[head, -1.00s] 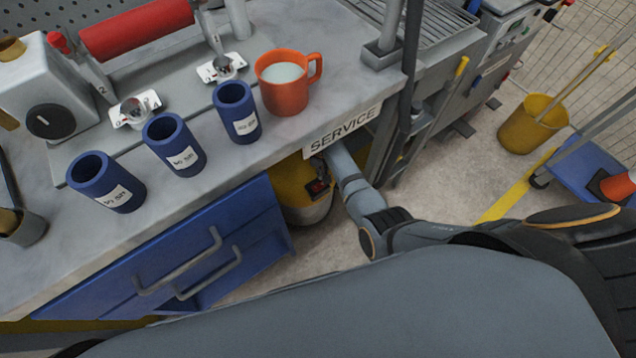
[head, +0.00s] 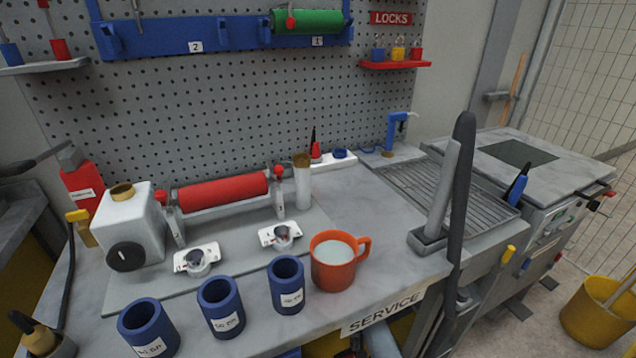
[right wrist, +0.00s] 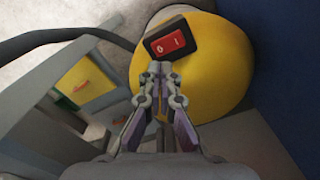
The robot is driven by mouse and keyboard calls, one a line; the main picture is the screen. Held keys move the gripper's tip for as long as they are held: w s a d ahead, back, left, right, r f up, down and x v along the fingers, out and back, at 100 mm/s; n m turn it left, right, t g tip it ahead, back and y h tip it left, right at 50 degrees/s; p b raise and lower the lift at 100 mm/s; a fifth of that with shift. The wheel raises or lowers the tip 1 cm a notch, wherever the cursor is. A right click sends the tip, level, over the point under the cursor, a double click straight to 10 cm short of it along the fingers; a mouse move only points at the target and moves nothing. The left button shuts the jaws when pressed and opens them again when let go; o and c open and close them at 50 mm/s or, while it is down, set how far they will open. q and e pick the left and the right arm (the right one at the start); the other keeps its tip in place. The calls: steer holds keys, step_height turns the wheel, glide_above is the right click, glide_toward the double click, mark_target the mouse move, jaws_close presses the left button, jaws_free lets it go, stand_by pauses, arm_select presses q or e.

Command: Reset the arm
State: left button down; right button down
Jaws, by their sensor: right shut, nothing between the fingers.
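My right gripper (right wrist: 161,68) shows in the right wrist view with its two fingers shut together and nothing between them. Its tips point at a yellow rounded machine (right wrist: 215,65), just below a red rocker switch (right wrist: 170,42) in a black housing. I cannot tell whether the tips touch it. In the head view only a grey link of my right arm shows at the bottom edge, below the SERVICE sign (head: 384,312). The gripper itself is hidden there under the counter. My left gripper is in neither view.
The counter (head: 385,260) holds blue cups (head: 221,306), an orange mug (head: 333,270) and a roller coater with a red roller (head: 222,191). A grated sink (head: 420,190) lies to the right. A blue panel (right wrist: 285,60) stands close to the right gripper.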

steer(key=s+d+f+n, duration=0.1)
steer(key=s+d+f, duration=0.2)
steer(key=s+f, duration=0.6)
steer(key=s+d+f, duration=0.3)
steer(key=s+f, duration=0.5)
steer(key=f, duration=0.1)
steer(key=s+d+f, duration=0.2)
steer(key=s, duration=0.5)
steer(key=s+d+f+n+t, duration=0.1)
steer(key=s+d+f, duration=0.2)
steer(key=s, duration=0.5)
steer(key=s+d+f, duration=0.2)
steer(key=s, duration=0.5)
step_height(320, 180, up, 13)
steer(key=s+p, duration=0.1)
steer(key=p, duration=1.2)
steer(key=shift+s+h, duration=0.15)
steer(key=shift+h, duration=0.25)
steer(key=shift+d+f, duration=0.1)
